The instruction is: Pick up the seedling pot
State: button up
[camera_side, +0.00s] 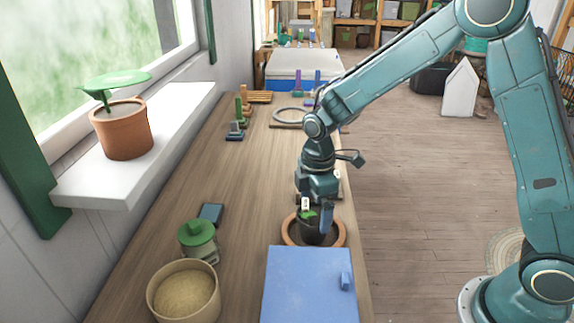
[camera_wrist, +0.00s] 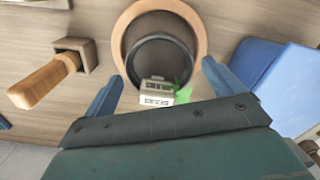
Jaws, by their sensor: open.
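The seedling pot (camera_side: 308,231) is small and dark with a green leaf and a white label. It stands inside a round terracotta ring or dish (camera_side: 341,236) on the wooden bench. In the wrist view the dark pot rim (camera_wrist: 160,42) lies within the terracotta rim (camera_wrist: 201,30), with the label and leaf near my gripper. My gripper (camera_wrist: 163,74) is open, its two blue fingers spread on either side of the pot's near part. In the side view my gripper (camera_side: 317,214) is right at the pot, partly hiding it. Contact cannot be told.
A blue box (camera_side: 305,285) stands close in front of the pot. A wooden-handled tool (camera_wrist: 45,84) lies beside the ring. The bench (camera_side: 228,175) middle is clear.

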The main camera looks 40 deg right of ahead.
aim_at(314, 224)
jog(key=shift+f, duration=1.95)
jog(key=c, duration=1.1)
